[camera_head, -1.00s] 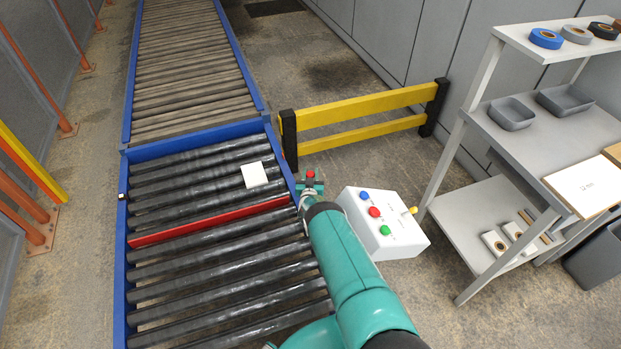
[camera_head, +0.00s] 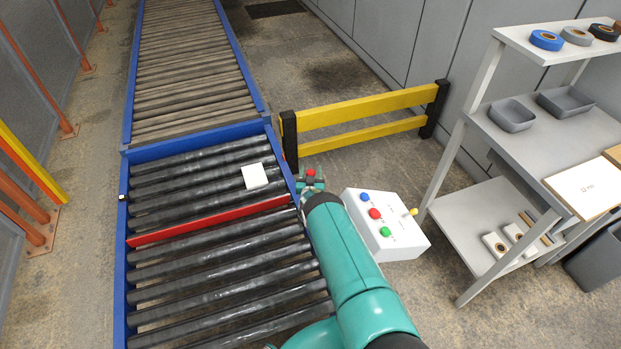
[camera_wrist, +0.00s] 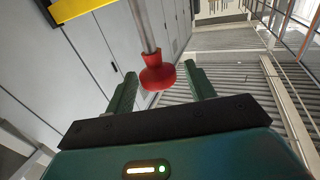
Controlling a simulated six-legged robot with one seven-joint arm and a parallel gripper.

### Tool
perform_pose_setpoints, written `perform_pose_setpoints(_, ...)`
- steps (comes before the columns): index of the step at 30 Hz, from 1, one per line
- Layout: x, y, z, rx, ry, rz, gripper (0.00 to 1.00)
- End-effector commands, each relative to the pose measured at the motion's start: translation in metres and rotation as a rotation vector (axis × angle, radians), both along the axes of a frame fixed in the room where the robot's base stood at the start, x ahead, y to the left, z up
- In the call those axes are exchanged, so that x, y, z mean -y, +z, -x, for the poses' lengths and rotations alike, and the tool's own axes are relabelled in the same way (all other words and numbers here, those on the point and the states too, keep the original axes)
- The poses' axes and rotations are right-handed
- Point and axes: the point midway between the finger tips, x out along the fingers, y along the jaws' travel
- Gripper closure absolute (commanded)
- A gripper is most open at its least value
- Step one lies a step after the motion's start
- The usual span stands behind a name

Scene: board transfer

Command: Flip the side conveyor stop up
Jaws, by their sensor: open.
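The red stop bar (camera_head: 210,221) lies across the black rollers of the near conveyor section. A small red knob (camera_head: 311,173) shows just past my arm at the conveyor's right edge. In the wrist view a red knob (camera_wrist: 158,75) on a metal rod sits between my gripper's two green fingers. My gripper (camera_wrist: 160,80) is open, with a finger on each side of the knob and gaps visible. In the head view my gripper is mostly hidden behind my teal arm.
A white square piece (camera_head: 255,176) lies on the rollers behind the bar. A white button box (camera_head: 383,226) stands right of my arm. A yellow barrier (camera_head: 365,107) stands behind it. A grey shelf bench (camera_head: 550,130) is at the right.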

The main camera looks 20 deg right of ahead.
Motion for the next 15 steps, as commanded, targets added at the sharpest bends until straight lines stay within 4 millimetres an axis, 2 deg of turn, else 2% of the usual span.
perform_pose_setpoints(8,-0.010,0.000,0.023,-0.004,0.001,-0.001,0.46)
perform_pose_setpoints(15,-0.027,0.000,0.062,-0.003,0.001,0.000,0.46)
